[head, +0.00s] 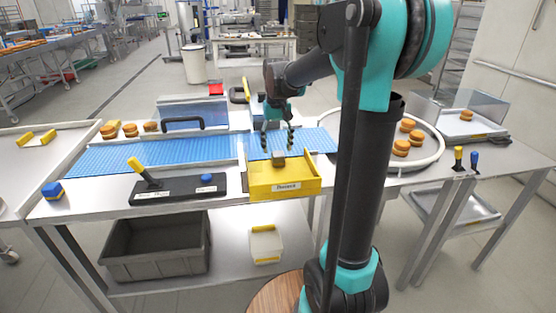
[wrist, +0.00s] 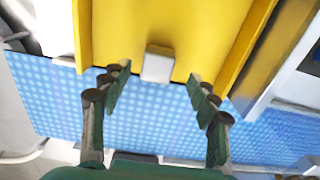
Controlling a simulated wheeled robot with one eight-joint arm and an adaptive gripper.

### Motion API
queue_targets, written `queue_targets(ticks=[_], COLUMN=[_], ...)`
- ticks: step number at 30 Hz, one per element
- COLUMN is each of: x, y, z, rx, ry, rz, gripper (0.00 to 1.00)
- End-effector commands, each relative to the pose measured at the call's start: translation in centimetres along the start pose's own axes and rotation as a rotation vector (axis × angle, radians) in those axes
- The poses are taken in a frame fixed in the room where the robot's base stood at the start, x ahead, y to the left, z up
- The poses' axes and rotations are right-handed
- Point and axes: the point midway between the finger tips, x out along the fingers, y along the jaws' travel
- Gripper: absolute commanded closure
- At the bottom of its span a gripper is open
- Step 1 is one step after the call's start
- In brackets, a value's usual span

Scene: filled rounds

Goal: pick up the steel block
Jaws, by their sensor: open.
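The steel block (head: 278,158) is a small grey block at the back of the yellow tray (head: 284,188), on the side by the blue belt. In the wrist view the block (wrist: 158,66) shows pale grey at the yellow tray's edge (wrist: 110,40), beside the blue belt. My gripper (head: 277,139) is open and points down, just behind and above the block in the head view. In the wrist view the open fingers (wrist: 155,82) stand on either side of the block's line, with clear gaps; nothing is between them. Whether the fingertips reach down to block height, I cannot tell.
The blue conveyor belt (head: 150,155) runs across the table. A black board (head: 178,188) with a yellow-handled tool (head: 142,170) lies left of the tray. Round buns (head: 401,147) lie on a round tray at right.

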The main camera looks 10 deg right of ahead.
Motion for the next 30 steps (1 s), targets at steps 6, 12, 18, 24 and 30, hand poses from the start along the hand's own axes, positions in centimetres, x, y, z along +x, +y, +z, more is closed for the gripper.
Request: queue_targets(ticks=[6, 12, 18, 24, 30], x=[3.2, 4.4, 4.5, 4.4, 4.4], y=[0.3, 0.3, 0.3, 0.3, 0.3], z=[-0.1, -0.1, -0.1, -0.1, -0.1], rx=[0.0, 0.0, 0.0, 0.0, 0.0], ry=[0.0, 0.0, 0.0, 0.0, 0.0], rz=[0.0, 0.0, 0.0, 0.0, 0.0], gripper=[0.4, 0.4, 0.41, 0.66, 0.91])
